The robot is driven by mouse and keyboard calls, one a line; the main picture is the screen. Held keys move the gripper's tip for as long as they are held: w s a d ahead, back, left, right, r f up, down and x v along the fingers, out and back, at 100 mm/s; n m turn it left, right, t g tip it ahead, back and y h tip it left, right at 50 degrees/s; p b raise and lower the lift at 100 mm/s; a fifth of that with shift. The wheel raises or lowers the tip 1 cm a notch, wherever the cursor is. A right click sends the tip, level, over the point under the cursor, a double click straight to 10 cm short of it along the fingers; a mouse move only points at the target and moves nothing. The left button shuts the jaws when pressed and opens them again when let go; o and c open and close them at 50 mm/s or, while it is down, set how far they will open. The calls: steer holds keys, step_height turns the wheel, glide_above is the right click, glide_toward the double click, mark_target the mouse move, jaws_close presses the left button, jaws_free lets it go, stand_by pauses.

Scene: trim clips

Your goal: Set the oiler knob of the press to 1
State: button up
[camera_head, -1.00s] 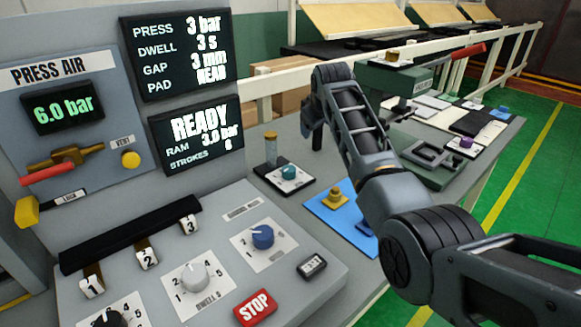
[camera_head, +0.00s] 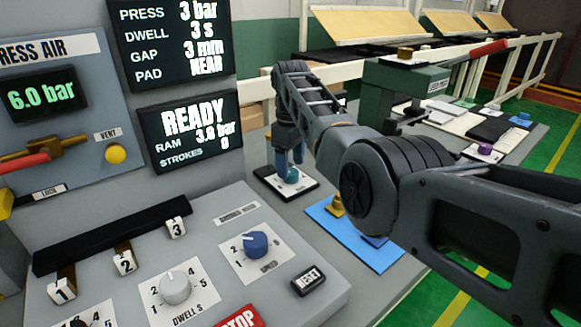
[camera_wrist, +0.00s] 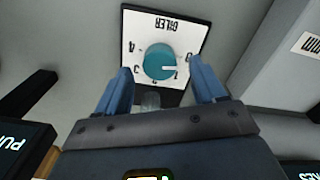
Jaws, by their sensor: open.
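The teal oiler knob (camera_wrist: 159,62) sits on a white dial plate (camera_wrist: 186,28) marked OILER, which appears upside down in the wrist view. A pale pointer line on the knob points right in that view, toward small digits that I cannot read surely. My gripper (camera_wrist: 164,82) is open, with one blue finger on each side of the knob's lower part in the picture. I cannot tell whether the fingers touch it. In the head view the knob (camera_head: 291,175) is partly hidden under my gripper (camera_head: 288,160).
The press console (camera_head: 226,208) with a blue speed knob (camera_head: 256,244), a grey dwell knob (camera_head: 175,288) and a reset button (camera_head: 309,280) lies to the left. A blue mat (camera_head: 372,254) with a yellow part (camera_head: 335,206) lies under my forearm. A green press (camera_head: 395,85) stands behind.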

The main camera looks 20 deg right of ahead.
steer(key=shift+f, duration=1.05)
steer(key=c, duration=1.1)
